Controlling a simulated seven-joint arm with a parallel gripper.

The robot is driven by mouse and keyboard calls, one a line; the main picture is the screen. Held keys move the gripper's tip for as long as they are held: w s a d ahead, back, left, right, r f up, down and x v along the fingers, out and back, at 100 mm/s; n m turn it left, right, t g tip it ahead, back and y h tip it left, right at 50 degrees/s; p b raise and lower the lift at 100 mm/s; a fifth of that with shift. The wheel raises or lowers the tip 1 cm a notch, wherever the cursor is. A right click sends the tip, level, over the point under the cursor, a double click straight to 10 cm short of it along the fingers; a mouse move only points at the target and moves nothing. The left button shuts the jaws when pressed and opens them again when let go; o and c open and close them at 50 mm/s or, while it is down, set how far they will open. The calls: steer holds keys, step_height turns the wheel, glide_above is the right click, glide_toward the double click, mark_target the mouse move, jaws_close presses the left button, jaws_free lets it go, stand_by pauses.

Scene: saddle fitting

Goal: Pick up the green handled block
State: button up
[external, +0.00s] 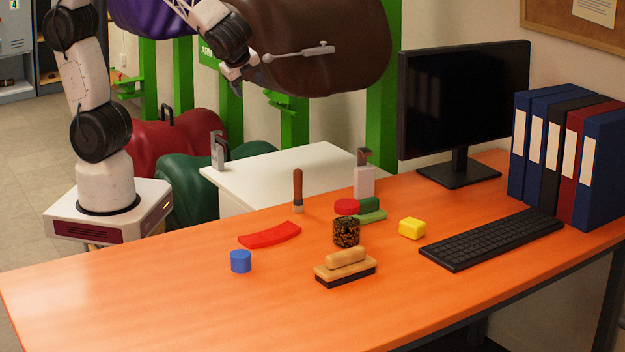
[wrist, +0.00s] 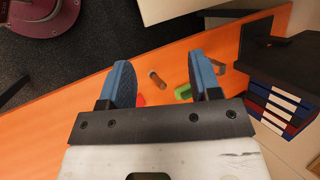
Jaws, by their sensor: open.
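A dark green block (external: 369,204) lies on the orange table, behind a lighter green curved piece (external: 372,216) and beside a red round piece (external: 346,207). Whether it has a handle is too small to tell. In the wrist view a green shape (wrist: 183,92) shows between my fingers, near the right one; I cannot tell which green piece it is. My gripper (external: 238,84) is high above and behind the table, far from the block. In the wrist view my gripper (wrist: 160,60) has its two blue fingers wide apart, with nothing held.
Near the block stand a wooden-handled tool (external: 297,188), a pale metal bracket (external: 364,182) and a dark speckled cylinder (external: 346,232). A brush (external: 345,268), red curved strip (external: 270,235), blue cylinder (external: 240,261) and yellow block (external: 412,228) lie around. Keyboard (external: 492,238) and monitor (external: 460,110) are right.

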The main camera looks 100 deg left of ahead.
steer(key=w+d+f+m+t+y, duration=0.4)
steer(key=w+f+m, duration=0.45)
steer(key=w, duration=0.55)
steer(key=m+t+h, duration=0.1)
steer(key=m+t, duration=0.4)
steer(key=m, duration=0.5)
glide_toward(364, 199)
steer(key=shift+v, duration=1.15)
steer(key=shift+r, duration=0.2)
steer(key=shift+x, duration=3.3)
steer(key=shift+a+f, duration=0.1)
steer(key=shift+a, duration=0.05)
steer(key=shift+x, duration=2.6)
steer(key=shift+f, duration=0.1)
